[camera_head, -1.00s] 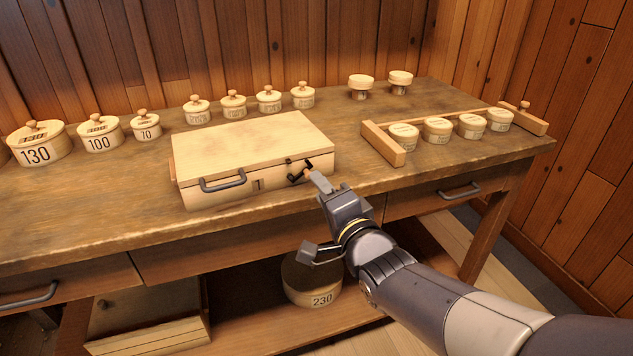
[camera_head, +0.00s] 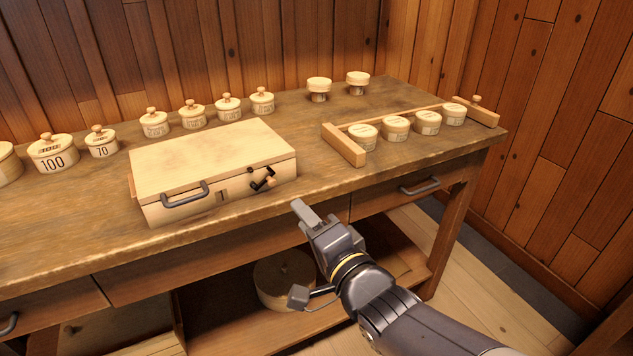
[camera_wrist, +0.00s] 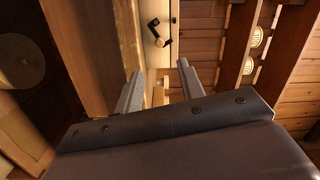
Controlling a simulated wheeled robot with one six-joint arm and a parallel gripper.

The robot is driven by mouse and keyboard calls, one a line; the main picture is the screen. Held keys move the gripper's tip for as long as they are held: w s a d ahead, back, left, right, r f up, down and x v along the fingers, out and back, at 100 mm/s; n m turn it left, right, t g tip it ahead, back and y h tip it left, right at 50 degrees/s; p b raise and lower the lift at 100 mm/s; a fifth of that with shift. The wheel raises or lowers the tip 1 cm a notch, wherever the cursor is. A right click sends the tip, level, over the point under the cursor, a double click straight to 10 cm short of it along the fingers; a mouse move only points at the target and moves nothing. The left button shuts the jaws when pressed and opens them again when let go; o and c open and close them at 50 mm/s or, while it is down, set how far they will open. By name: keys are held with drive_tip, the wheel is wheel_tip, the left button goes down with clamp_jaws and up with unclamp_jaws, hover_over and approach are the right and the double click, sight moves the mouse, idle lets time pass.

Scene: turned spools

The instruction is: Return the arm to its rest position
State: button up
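My gripper (camera_head: 303,213) is just in front of the workbench's front edge, below and right of the wooden case. In the wrist view my gripper (camera_wrist: 160,80) shows two fingers apart with nothing between them. The closed wooden case (camera_head: 205,160) lies on the bench, with a grey handle on its front and a black latch with a wooden knob (camera_head: 270,181). The knob also shows in the wrist view (camera_wrist: 160,42), beyond the fingers and apart from them.
The workbench (camera_head: 400,172) holds several lidded pots behind the case and a wooden rack (camera_head: 345,146) with several round tins at right. Two mushroom-shaped spools (camera_head: 319,85) stand at the back. Drawer handles (camera_head: 420,186) jut from the front. A large pot (camera_head: 283,280) sits on the lower shelf.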

drive_tip(key=b+x, duration=0.1)
drive_tip(key=x, duration=0.9)
drive_tip(key=shift+w+a, duration=0.15)
drive_tip(key=shift+w, duration=0.1)
drive_tip(key=shift+s, duration=0.15)
approach(274, 182)
drive_tip(key=x, duration=0.8)
drive_tip(key=shift+f+b, duration=0.3)
drive_tip(key=shift+a+r+n, duration=0.1)
drive_tip(key=shift+r+n, duration=0.05)
drive_tip(key=shift+n, duration=0.15)
drive_tip(key=shift+r+n, duration=0.2)
drive_tip(key=shift+n, duration=0.1)
drive_tip(key=shift+s+a+r+n+p, duration=0.1)
drive_tip(key=shift+r+n+p, duration=0.1)
drive_tip(key=shift+n, duration=0.55)
drive_tip(key=shift+r+n+p, duration=0.15)
drive_tip(key=shift+n, duration=0.6)
